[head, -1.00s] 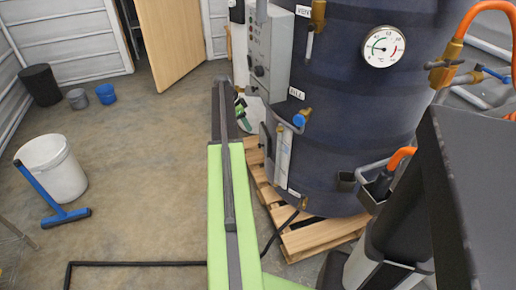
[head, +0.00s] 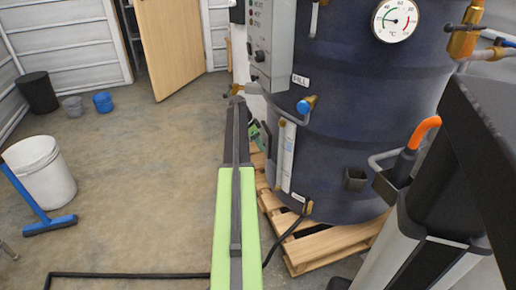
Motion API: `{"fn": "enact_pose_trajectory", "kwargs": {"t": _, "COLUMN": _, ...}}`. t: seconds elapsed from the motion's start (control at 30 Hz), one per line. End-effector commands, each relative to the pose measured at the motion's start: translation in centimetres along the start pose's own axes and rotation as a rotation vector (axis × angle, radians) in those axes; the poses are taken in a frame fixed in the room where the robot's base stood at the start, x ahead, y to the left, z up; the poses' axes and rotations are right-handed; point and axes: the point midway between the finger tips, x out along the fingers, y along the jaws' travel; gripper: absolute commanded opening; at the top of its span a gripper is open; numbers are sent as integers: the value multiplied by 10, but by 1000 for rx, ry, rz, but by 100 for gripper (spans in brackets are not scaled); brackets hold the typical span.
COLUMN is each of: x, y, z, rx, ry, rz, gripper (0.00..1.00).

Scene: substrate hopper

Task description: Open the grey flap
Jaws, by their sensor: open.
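I cannot make out a grey flap for certain in the head view. A large dark blue tank (head: 365,110) fills the right half, with a grey control box (head: 273,40) on its left side. What looks like my long green and dark arm reaches forward from the bottom edge, left of the tank. At its far end my gripper (head: 237,92) shows small, in front of the tank's left side and below the control box. It is open, and I see nothing between its jaws. Its fingers are too small to see in detail.
The tank stands on a wooden pallet (head: 330,245); a blue-handled valve (head: 306,105) juts from its front. At the left are a white bucket (head: 42,172) and a blue squeegee (head: 50,224). Open floor lies between them and my arm. A wooden door (head: 170,45) stands at the back.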

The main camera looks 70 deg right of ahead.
Motion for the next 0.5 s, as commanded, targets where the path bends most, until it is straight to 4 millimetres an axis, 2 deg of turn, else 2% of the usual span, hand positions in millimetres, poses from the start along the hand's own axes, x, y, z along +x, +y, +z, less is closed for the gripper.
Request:
{"fn": "enact_pose_trajectory", "kwargs": {"t": 0.07, "x": -1, "y": 0, "z": 0, "rx": 0, "ry": 0, "rz": 0, "gripper": 45}}
{"fn": "enact_pose_trajectory", "kwargs": {"t": 0.4, "x": 0, "y": 0, "z": 0, "rx": 1, "ry": 0, "rz": 1, "gripper": 1}}
{"fn": "enact_pose_trajectory", "kwargs": {"t": 0.5, "x": 0, "y": 1, "z": 0, "rx": 1, "ry": 0, "rz": 2, "gripper": 0}}
